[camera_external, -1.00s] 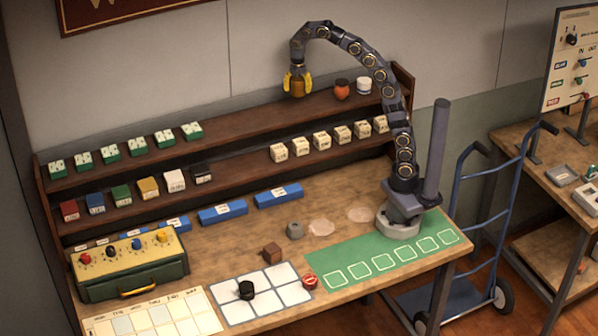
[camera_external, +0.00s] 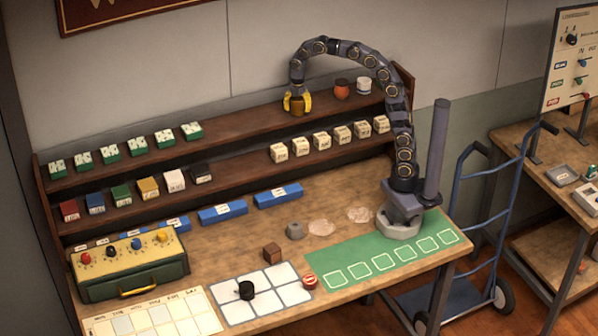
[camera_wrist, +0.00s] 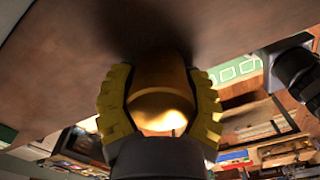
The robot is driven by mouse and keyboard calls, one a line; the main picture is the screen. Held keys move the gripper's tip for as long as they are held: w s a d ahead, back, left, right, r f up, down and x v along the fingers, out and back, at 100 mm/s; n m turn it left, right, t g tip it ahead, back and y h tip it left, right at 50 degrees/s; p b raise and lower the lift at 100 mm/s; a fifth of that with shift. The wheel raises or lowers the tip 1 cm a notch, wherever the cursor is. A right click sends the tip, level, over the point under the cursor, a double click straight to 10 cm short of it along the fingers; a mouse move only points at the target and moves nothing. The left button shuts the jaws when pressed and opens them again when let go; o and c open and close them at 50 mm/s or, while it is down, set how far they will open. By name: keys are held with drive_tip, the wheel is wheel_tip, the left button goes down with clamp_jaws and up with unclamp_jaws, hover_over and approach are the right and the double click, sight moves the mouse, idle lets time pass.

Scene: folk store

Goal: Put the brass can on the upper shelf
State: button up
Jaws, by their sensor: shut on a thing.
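The brass can (camera_external: 297,105) is at the upper shelf (camera_external: 240,121), left of the orange jar. My gripper (camera_external: 297,101) has its yellow fingers shut around the can from above. In the wrist view the shiny brass can (camera_wrist: 160,95) sits between the two yellow fingers of my gripper (camera_wrist: 160,105), with the brown shelf surface (camera_wrist: 60,60) close by. The can's base looks at or very near the shelf board; I cannot tell for sure whether it touches.
An orange jar (camera_external: 342,89) and a white jar (camera_external: 364,86) stand to the right on the upper shelf. Green-and-white boxes (camera_external: 192,131) stand at its left. The board between these boxes and the can is clear. White boxes (camera_external: 321,141) fill part of the lower shelf.

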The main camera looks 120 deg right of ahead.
drive_tip(key=shift+f, duration=0.1)
drive_tip(key=o, duration=1.1)
drive_tip(key=shift+r, duration=3.9)
drive_tip(key=shift+a, duration=0.1)
drive_tip(key=a+f+m, duration=0.2)
drive_tip(key=a, duration=0.9)
drive_tip(key=s+a+f+m, duration=0.3)
drive_tip(key=s+a+f, duration=0.1)
drive_tip(key=s+a, duration=0.1)
drive_tip(key=s+a+f+m+g, duration=0.1)
drive_tip(key=s+a+f+m, duration=0.2)
drive_tip(key=a, duration=0.3)
drive_tip(key=s+a+f+m, duration=0.2)
drive_tip(key=s+a+f, duration=0.3)
drive_tip(key=s+a, duration=0.1)
drive_tip(key=shift+s+f+m+g, duration=0.3)
drive_tip(key=shift+f+m+g, duration=0.1)
